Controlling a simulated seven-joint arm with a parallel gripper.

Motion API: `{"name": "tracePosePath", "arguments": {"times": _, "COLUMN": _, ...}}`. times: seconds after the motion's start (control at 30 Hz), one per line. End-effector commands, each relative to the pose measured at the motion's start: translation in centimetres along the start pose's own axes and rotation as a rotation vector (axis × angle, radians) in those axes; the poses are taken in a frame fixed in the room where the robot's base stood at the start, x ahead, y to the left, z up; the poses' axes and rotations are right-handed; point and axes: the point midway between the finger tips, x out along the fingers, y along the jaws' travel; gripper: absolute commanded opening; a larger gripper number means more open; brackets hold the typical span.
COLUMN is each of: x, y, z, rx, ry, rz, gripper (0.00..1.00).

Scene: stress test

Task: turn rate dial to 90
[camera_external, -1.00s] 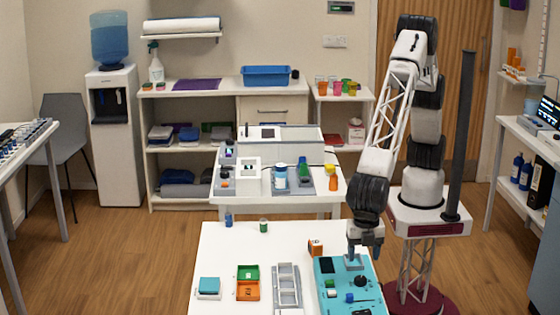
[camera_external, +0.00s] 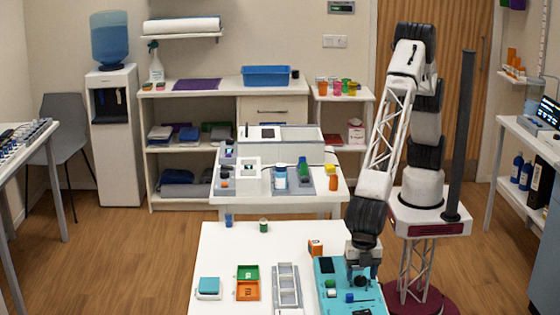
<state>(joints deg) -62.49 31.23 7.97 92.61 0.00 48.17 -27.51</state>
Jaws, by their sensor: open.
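A teal control panel (camera_external: 336,297) lies at the front right of the white table. It carries small knobs, including a blue one (camera_external: 350,297), and a dark round dial (camera_external: 361,281). I cannot read any label or number, so I cannot tell for sure that this is the rate dial or where it points. My gripper (camera_external: 362,274) points down over the panel, open, with its fingers right at the dark dial. I cannot tell whether the fingers touch it.
An orange block (camera_external: 315,248) stands just left of the panel. A grey rack (camera_external: 286,287), green and orange trays (camera_external: 247,290) and a teal-topped box (camera_external: 208,287) lie further left. Two small bottles stand at the back edge.

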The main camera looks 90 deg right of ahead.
Motion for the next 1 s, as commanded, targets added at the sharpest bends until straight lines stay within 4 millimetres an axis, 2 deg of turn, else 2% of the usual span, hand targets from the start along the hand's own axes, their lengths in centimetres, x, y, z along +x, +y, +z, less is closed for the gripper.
{"name": "tracePosePath", "arguments": {"times": 0.2, "x": 1.24, "y": -0.01, "z": 0.02, "rx": 0.0, "ry": -0.001, "rz": 0.0, "gripper": 0.59}}
{"name": "tracePosePath", "arguments": {"times": 0.5, "x": 1.36, "y": -0.01, "z": 0.01, "rx": 0.0, "ry": 0.0, "rz": 0.0, "gripper": 0.59}}
{"name": "tracePosePath", "arguments": {"times": 0.57, "x": 1.36, "y": -0.01, "z": 0.01, "rx": 0.0, "ry": 0.0, "rz": 0.0, "gripper": 0.52}}
{"name": "tracePosePath", "arguments": {"times": 0.83, "x": 1.34, "y": -0.01, "z": 0.01, "rx": 0.0, "ry": 0.0, "rz": 0.0, "gripper": 0.1}}
{"name": "tracePosePath", "arguments": {"times": 1.0, "x": 1.33, "y": -0.01, "z": 0.01, "rx": 0.005, "ry": 0.0, "rz": 0.0, "gripper": 0.1}}
